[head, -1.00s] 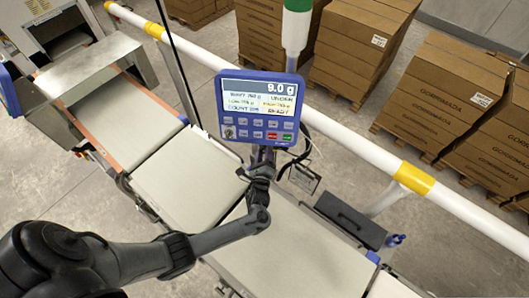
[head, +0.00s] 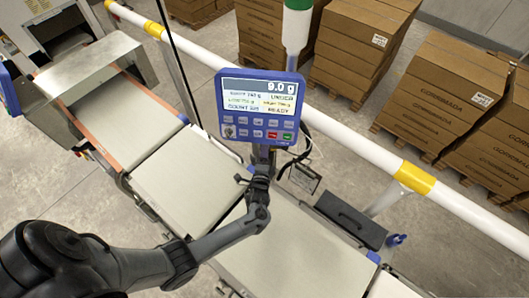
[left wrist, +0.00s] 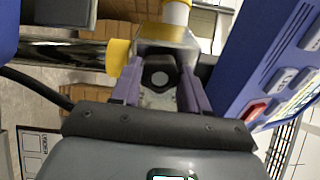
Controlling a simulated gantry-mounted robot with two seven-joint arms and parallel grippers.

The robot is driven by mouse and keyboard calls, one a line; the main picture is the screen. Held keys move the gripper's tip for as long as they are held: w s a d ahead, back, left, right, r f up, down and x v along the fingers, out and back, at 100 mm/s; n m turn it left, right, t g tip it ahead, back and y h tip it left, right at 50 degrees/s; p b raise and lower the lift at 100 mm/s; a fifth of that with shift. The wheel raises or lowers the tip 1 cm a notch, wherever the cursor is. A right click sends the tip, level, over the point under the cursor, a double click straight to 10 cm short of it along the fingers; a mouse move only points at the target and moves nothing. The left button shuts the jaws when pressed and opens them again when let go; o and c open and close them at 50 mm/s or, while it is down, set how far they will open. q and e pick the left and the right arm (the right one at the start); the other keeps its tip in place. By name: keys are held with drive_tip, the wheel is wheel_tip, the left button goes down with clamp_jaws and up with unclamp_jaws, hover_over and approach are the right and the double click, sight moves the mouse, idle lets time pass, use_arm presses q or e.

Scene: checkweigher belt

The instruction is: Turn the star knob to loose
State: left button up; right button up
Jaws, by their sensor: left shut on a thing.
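The star knob (left wrist: 160,72) shows in the left wrist view as a dark round part with a pale hexagonal centre. It sits between the two fingers of my left gripper (left wrist: 160,92), which are shut on it from both sides. In the head view my left gripper (head: 262,164) reaches in just under the blue display panel (head: 229,116), at its post. The knob is hidden there by the gripper and the panel. The panel reads 9.0 g, and its side also fills the right of the left wrist view. My right gripper is in neither view.
Pale conveyor belts (head: 187,178) run below the arm. A white rail with yellow bands (head: 414,178) passes behind the panel. A dark box (head: 350,222) stands right of the post, with a cable beside it. Stacked cartons (head: 445,90) stand beyond the rail.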

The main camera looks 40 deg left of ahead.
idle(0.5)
use_arm(q)
drive_tip(key=o, duration=1)
drive_tip(key=shift+o, duration=0.2)
drive_tip(key=v, duration=1)
drive_tip(key=shift+s+d, duration=0.25)
drive_tip(key=shift+s, duration=0.1)
